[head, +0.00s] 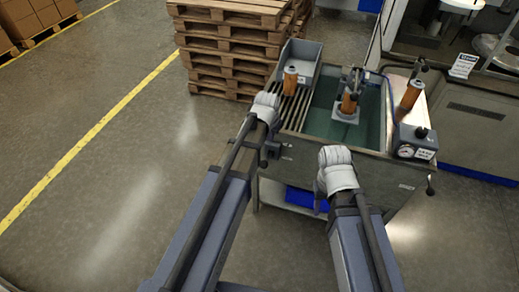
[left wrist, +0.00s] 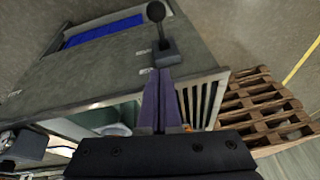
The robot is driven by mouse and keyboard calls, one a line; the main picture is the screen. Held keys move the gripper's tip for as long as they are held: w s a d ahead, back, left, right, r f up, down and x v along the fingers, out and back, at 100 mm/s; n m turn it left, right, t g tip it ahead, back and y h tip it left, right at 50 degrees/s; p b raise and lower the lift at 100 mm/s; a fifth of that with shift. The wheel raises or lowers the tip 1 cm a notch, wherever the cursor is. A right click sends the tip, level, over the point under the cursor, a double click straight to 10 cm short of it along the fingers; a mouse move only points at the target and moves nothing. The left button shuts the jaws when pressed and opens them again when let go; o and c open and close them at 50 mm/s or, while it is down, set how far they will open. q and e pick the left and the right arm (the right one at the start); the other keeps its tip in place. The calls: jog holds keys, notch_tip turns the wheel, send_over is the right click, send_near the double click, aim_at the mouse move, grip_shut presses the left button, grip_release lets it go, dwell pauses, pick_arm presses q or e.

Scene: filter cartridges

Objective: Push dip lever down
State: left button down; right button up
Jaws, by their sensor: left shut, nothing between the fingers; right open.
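A lever with a black ball knob (left wrist: 155,12) stands on a small grey block at the tank's front edge in the left wrist view. In the head view its block (head: 272,149) is at the front left corner of the tank (head: 318,121), partly behind my left arm. My left gripper (head: 267,104) is over the left rim; its fingers (left wrist: 158,76) are shut and empty, with the tips close to the lever's block. Whether they touch it I cannot tell. An orange cartridge (head: 348,104) sits in a holder in the tank. My right gripper (head: 333,158) is at the front edge; its fingers are hidden.
Another orange cartridge (head: 291,82) stands on the slatted rack at left, and one (head: 411,96) at the gauge unit (head: 415,143) at right. A second black-knobbed handle (head: 430,188) is at the front right. Stacked pallets (head: 222,50) stand behind left. The floor at left is clear.

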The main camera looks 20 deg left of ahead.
pick_arm(q)
jog(key=b, duration=1)
send_over(267, 160)
jog(key=w+d, duration=0.1)
notch_tip(267, 160, down, 10)
jog(key=s, duration=0.1)
jog(key=s+f+b, duration=0.1)
jog(key=s, duration=0.1)
jog(key=shift+a+f+b, duration=0.3)
jog(key=shift+a, duration=0.05)
jog(key=shift+w, duration=0.1)
